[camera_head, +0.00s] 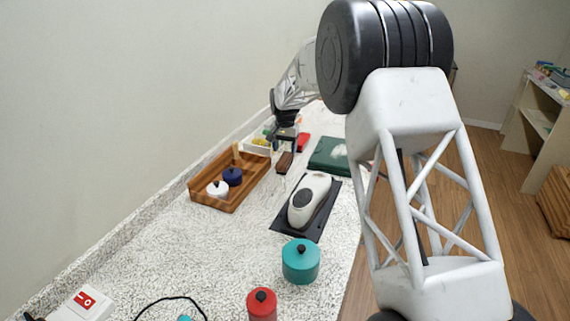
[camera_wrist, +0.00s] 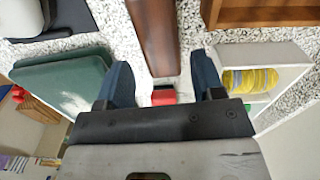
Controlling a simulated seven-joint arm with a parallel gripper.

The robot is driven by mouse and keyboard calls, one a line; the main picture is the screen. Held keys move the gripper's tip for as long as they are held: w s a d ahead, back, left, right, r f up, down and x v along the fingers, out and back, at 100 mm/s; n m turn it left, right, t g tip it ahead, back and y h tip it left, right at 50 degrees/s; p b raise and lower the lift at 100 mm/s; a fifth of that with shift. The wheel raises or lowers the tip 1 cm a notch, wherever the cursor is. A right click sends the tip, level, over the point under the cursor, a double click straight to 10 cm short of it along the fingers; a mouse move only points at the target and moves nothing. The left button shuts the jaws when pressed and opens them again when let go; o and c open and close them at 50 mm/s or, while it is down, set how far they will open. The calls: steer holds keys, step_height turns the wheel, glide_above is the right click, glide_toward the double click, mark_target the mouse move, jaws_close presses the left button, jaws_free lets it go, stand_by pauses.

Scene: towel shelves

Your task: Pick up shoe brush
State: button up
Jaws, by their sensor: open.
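The shoe brush appears to be the long brown wooden piece (camera_head: 285,162) on the speckled counter, just right of the wooden tray. In the wrist view the brown piece (camera_wrist: 156,35) runs from the top edge down to the gap between my fingers. My gripper (camera_head: 286,143) is above its far end in the head view. In the wrist view my gripper (camera_wrist: 161,62) is open, with one blue finger on each side of the brush's near end. Contact with the brush cannot be told. Its bristles are not visible.
A wooden tray (camera_head: 204,196) holds white and blue lidded pots. A dark green case (camera_head: 328,155), a red object (camera_head: 303,142) and a white bin (camera_wrist: 296,62) with yellow contents are close by. A white device (camera_head: 310,197) on a black mat, teal pot (camera_head: 300,262) and red pot (camera_head: 262,306) stand nearer.

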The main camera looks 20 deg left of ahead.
mark_target(285, 158)
steer(key=shift+f, duration=2.6)
steer(key=shift+c, duration=0.2)
steer(key=c, duration=0.7)
